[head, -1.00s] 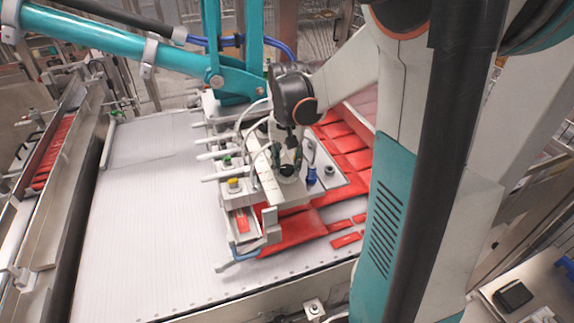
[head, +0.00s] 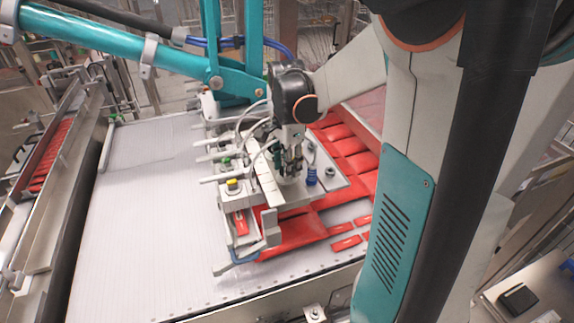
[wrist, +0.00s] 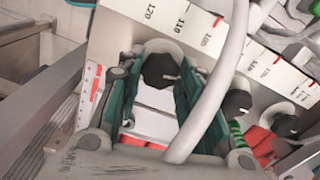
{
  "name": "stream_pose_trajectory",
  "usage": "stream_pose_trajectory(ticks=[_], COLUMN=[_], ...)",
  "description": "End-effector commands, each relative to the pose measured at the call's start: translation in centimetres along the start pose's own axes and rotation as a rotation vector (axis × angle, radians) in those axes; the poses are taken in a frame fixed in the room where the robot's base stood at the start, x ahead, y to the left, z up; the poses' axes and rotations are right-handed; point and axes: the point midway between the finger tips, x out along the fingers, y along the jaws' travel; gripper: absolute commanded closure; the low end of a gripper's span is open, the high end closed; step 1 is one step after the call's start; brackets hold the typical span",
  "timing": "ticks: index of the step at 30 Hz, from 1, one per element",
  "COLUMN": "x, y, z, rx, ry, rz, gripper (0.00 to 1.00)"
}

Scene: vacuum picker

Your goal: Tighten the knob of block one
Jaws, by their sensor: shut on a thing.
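A black knob (wrist: 160,70) with a pale pointer mark sits on a block below a white scale (wrist: 205,32) in the wrist view. My gripper (wrist: 156,78) has its teal fingers on both sides of this knob and is shut on it. In the head view my gripper (head: 291,162) is low over the picker's white scale bar (head: 266,183). The knob is hidden there. I cannot tell from any label which block is block one. A second black knob (wrist: 237,103) and a third (wrist: 281,118) stand to the right in the wrist view.
A pale hose (wrist: 215,85) crosses close in front of my right finger. Blue fittings (head: 312,175) stand beside my gripper. A teal picker arm (head: 120,50) reaches over from the left. Red packs (head: 350,150) lie below the picker. The left conveyor (head: 150,220) is clear.

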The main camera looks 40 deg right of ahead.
Motion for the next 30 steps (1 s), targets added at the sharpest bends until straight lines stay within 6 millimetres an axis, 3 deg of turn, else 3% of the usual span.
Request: stream_pose_trajectory(ticks=[12, 29, 30], x=[0.0, -0.02, -0.02], y=[-0.02, -0.04, -0.04], z=[0.02, 0.03, 0.03], rx=[0.19, 0.218, 0.218], ry=[-0.001, -0.001, -0.001], rz=[0.0, -0.001, -0.001], gripper=[0.9, 0.9, 0.59])
